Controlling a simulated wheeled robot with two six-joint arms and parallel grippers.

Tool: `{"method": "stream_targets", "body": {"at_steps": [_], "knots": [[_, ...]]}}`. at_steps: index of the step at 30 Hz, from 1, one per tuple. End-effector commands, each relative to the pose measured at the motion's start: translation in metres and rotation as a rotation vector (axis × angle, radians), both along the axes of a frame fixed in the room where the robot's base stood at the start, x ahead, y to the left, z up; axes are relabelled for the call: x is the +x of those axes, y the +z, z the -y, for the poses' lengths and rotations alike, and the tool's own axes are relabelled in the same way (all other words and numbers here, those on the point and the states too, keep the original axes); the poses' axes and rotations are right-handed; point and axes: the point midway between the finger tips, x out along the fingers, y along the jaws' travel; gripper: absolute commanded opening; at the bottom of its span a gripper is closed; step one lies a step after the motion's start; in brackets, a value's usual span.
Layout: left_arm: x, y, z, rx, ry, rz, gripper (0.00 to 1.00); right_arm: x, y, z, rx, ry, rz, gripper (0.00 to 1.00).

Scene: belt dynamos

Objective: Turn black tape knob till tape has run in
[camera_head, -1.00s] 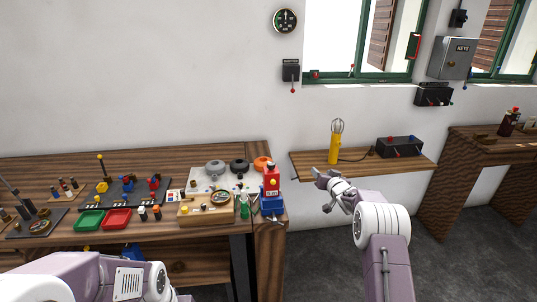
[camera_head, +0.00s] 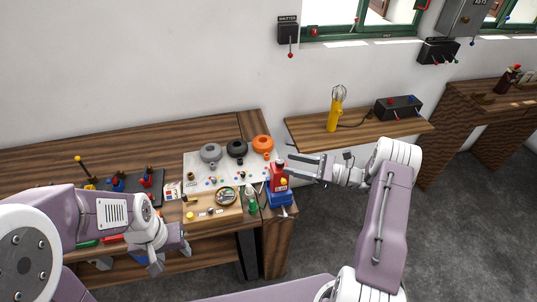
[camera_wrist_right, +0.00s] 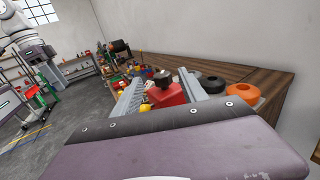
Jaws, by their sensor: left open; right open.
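A red device on a blue base (camera_head: 279,196) stands at the right end of the workbench. In the right wrist view its red body (camera_wrist_right: 168,96) carries a black knob (camera_wrist_right: 162,76) on top. My right gripper (camera_head: 290,167) is open, its fingers pointing left at the upper part of the red device. In the right wrist view the fingers (camera_wrist_right: 160,92) show on either side of the red body and knob; I cannot tell if they touch. My left gripper (camera_head: 170,256) is open and empty, low in front of the bench. No tape can be made out clearly.
A shelf to the right bears a yellow lamp (camera_head: 332,121) and a black box (camera_head: 398,107).

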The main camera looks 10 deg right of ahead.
Motion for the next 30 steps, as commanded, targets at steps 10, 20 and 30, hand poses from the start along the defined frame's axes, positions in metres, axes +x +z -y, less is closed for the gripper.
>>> {"method": "stream_targets", "body": {"at_steps": [10, 20, 30], "knots": [[0.000, 0.031, 0.000, 0.000, 0.000, 0.001, 0.53, 0.031, 0.003, -0.060, -0.002, 0.004, -0.002, 0.50], [0.000, 0.033, 0.000, 0.000, 0.000, 0.001, 0.53, 0.037, 0.000, -0.070, -0.004, 0.002, -0.002, 0.50], [0.000, 0.031, 0.000, 0.000, 0.000, 0.001, 0.53, 0.037, -0.001, -0.069, -0.004, 0.004, -0.002, 0.00]]}}
